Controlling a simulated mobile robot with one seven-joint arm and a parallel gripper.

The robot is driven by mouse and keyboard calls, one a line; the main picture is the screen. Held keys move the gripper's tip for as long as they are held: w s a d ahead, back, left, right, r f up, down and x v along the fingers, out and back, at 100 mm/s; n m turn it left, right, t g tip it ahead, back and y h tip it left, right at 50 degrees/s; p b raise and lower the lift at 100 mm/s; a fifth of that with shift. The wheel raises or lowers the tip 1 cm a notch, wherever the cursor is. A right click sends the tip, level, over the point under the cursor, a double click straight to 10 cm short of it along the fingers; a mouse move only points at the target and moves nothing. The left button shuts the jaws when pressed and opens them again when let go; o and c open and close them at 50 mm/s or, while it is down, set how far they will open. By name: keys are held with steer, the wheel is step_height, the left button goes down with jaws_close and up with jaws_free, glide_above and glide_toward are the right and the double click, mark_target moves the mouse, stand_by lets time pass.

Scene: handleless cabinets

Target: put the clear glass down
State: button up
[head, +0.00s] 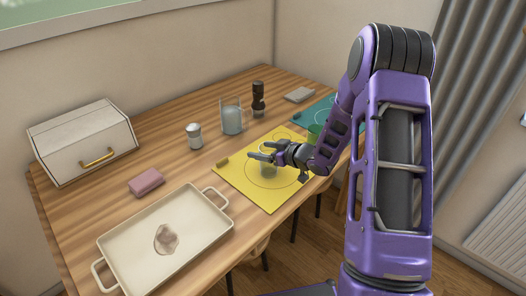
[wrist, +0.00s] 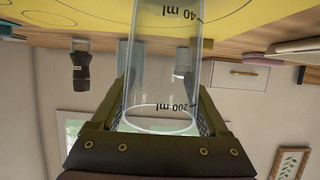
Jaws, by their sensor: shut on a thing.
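My gripper (head: 256,150) is shut on the clear glass (head: 268,169), low over the yellow mat (head: 235,184) on the wooden table. In the wrist view, which is upside down, the glass (wrist: 160,70) stands between both fingers, with its rim toward my palm and black ml marks on its side. The glass looks empty and roughly upright. Its base is cut off in the wrist view, and I cannot tell whether it touches the mat. My fingers partly hide the glass in the head view.
A clear jug (head: 232,116), a dark mill (head: 258,99) and a shaker (head: 194,136) stand behind the mat. A pink block (head: 146,182) and a cream tray (head: 118,257) are left. A teal mat (head: 318,112) with a green item (head: 315,131) is right.

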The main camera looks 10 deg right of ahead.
steer(key=shift+r, duration=0.1)
steer(key=o, duration=1.5)
steer(key=shift+c, duration=0.2)
steer(key=shift+d+r, duration=0.1)
steer(key=p+v, duration=0.1)
steer(key=v, duration=1.1)
steer(key=shift+p, duration=0.35)
